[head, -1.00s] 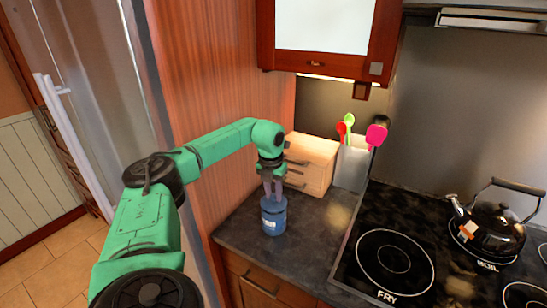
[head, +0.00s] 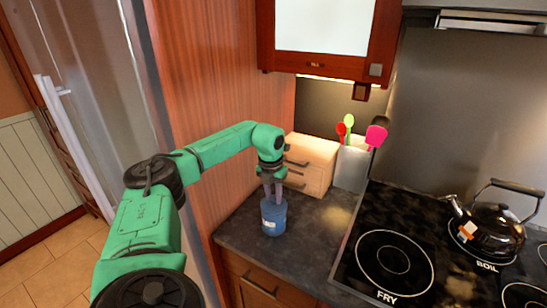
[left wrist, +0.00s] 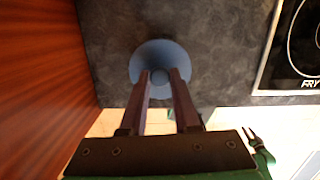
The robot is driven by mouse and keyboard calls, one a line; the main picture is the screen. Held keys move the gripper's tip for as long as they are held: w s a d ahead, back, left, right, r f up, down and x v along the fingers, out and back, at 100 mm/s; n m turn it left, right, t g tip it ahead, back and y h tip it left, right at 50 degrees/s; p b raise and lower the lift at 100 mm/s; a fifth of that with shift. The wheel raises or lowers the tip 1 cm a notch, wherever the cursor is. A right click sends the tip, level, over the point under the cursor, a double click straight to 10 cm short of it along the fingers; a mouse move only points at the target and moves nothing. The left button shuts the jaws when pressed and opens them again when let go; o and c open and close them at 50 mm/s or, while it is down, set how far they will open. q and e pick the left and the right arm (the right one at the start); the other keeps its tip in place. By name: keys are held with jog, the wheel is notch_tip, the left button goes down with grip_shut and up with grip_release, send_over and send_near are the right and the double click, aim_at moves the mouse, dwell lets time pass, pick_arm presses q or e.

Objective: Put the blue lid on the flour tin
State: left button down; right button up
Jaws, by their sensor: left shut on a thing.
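The flour tin (head: 273,222) is a blue round tin with a pale label, upright on the dark counter in the head view. My left gripper (head: 273,196) points straight down at its top. In the left wrist view the blue lid (left wrist: 159,54) shows as a round disc with a knob in its middle. My left gripper (left wrist: 160,78) is shut on that knob. The lid appears to be at the tin's mouth, but I cannot tell whether it is fully seated. A small green and dark pronged part, perhaps my right gripper (left wrist: 250,138), shows at the lower right there.
A wooden drawer box (head: 312,165) and a utensil holder (head: 351,166) stand behind the tin. The stove (head: 395,262) with a kettle (head: 491,228) is to the right. A wooden panel (head: 222,90) rises at the left. Counter is clear around the tin.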

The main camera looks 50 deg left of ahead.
pick_arm(q)
jog(key=shift+f, duration=0.15)
dwell(0.5)
jog(key=shift+c, duration=0.4)
grip_release()
notch_tip(320, 180, up, 5)
jog(key=p, duration=0.4)
jog(key=shift+f+p, duration=0.15)
jog(key=shift+p, duration=0.2)
jog(key=shift+r+p, duration=0.55)
jog(key=shift+r, duration=0.6)
